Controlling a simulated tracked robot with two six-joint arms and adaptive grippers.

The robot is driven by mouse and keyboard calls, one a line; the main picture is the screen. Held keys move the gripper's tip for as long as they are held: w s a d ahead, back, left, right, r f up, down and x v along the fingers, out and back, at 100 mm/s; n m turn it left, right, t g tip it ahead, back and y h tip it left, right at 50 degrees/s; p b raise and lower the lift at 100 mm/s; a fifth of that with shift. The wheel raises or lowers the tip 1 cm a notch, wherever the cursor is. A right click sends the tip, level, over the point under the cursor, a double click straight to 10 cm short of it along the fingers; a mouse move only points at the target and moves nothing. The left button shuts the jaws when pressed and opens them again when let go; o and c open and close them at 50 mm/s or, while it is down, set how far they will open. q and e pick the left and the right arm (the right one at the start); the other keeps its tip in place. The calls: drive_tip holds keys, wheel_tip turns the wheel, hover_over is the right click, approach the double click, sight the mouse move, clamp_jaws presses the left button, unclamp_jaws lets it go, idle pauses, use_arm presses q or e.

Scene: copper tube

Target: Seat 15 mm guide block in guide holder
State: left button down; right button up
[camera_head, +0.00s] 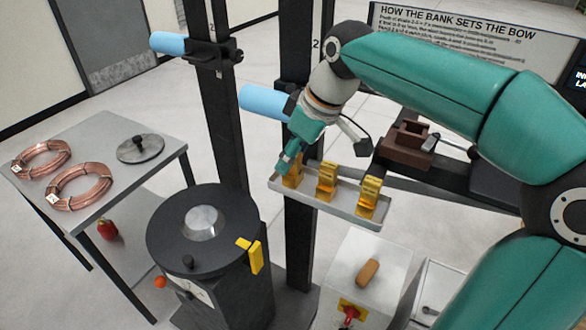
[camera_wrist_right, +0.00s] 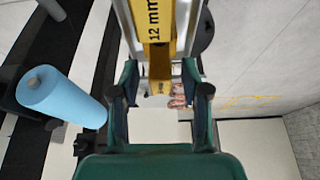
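Three yellow guide blocks stand in a light tray (camera_head: 336,203): a left one (camera_head: 292,176), a middle one (camera_head: 327,183) and a right one (camera_head: 369,197). Their sizes cannot be read in the head view. My right gripper (camera_head: 288,163) points down at the left block. In the right wrist view a yellow block marked "12 mm" (camera_wrist_right: 153,22) is at the top. Yellow block surface (camera_wrist_right: 160,68) also shows between the spread fingers of my right gripper (camera_wrist_right: 160,92), with gaps on both sides. A brown notched block (camera_head: 407,146), possibly the guide holder, sits on a dark beam. My left gripper is not in view.
Dark posts carry blue cylinders (camera_head: 262,101). A dark drum (camera_head: 205,235) with a yellow piece (camera_head: 252,256) stands front left. Copper coils (camera_head: 80,187) lie on a grey table (camera_head: 125,180). A pale cabinet (camera_head: 355,290) stands below the tray.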

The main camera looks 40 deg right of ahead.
clamp_jaws()
drive_tip(key=shift+r, duration=0.1)
